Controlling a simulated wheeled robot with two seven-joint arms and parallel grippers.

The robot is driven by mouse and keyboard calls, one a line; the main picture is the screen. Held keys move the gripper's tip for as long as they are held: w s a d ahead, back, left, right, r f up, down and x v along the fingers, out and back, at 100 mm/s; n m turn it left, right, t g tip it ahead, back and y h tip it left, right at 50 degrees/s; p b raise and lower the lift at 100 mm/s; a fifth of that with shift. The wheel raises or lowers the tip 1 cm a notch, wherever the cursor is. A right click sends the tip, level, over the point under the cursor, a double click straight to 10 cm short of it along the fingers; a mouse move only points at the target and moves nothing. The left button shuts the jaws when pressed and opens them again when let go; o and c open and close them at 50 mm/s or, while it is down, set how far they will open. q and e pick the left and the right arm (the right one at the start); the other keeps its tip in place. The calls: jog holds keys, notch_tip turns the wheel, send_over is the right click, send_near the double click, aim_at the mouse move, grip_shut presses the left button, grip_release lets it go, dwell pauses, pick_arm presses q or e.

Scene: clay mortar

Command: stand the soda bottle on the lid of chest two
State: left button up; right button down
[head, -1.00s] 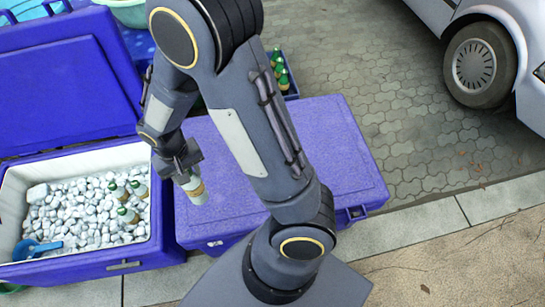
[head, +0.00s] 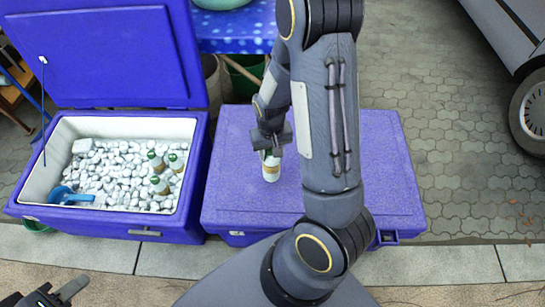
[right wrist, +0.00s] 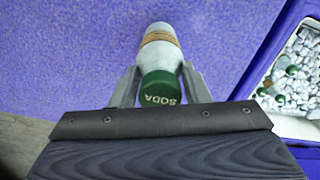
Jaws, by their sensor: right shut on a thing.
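The soda bottle (head: 271,170) is pale with a tan label; its green cap, marked SODA, shows in the right wrist view (right wrist: 161,88). My right gripper (head: 271,147) is shut on it near the top, with a finger on each side (right wrist: 160,80). The bottle is about upright over the closed lid of the right-hand blue chest (head: 235,195). I cannot tell whether its base touches the lid. No number shows on the chest. My left gripper (head: 58,293) is at the bottom left, partly cut off; its opening is unclear.
An open blue chest (head: 180,222) stands to the left, with ice, several green-capped bottles (head: 160,186) and a blue scoop (head: 70,195). A blue table (head: 235,40) and buckets stand behind. A car (head: 530,105) is at the right. The lid around the bottle is clear.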

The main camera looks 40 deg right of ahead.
jog(key=shift+d+f+b, duration=0.2)
jog(key=shift+f+b, duration=0.1)
jog(key=shift+f, duration=1.6)
jog(key=c, duration=0.8)
grip_release()
